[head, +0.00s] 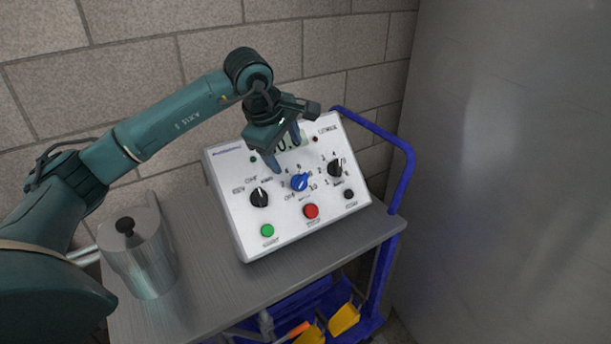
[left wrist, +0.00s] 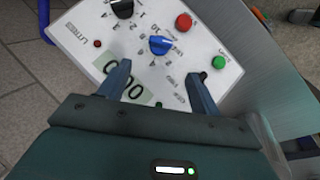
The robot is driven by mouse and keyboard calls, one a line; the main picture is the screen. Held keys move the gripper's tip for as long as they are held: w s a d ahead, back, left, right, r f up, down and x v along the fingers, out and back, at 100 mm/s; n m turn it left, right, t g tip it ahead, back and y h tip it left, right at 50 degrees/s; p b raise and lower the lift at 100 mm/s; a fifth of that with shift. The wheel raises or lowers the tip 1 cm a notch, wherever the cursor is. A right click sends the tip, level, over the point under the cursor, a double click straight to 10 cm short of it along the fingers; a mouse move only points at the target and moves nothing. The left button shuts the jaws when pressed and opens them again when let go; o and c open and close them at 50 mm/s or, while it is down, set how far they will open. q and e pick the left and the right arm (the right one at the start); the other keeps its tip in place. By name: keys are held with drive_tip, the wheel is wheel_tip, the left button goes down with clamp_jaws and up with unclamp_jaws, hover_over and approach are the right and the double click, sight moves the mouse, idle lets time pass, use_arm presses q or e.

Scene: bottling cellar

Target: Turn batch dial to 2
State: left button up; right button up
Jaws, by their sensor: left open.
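A white control panel (head: 237,200) sits tilted on a cart. In its middle is a blue dial (head: 299,182), with a black dial (head: 259,198) to its left and another black dial (head: 335,168) to its right. The lettering is too small to tell which is the batch dial or its exact setting. My left gripper (head: 286,155) is open and empty, just above the blue dial, over the display's lower edge. In the left wrist view, the blue dial (left wrist: 160,45) lies just beyond and between the open fingertips, apart from them. My right gripper is not in view.
Green (head: 267,230), red (head: 311,211) and small black (head: 349,194) buttons line the panel's lower part. A lidded metal pot (head: 140,255) stands left on the cart top (head: 215,285). A blue rail (head: 408,165) rises at right; a brick wall is behind.

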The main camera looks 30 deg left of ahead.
sight(300, 179)
use_arm(q)
drive_tip(key=p+x, duration=0.1)
drive_tip(key=x, duration=1)
drive_tip(key=shift+d, duration=0.1)
drive_tip(key=shift+c, duration=0.4)
drive_tip(key=shift+r, duration=0.1)
drive_tip(key=c, duration=0.9)
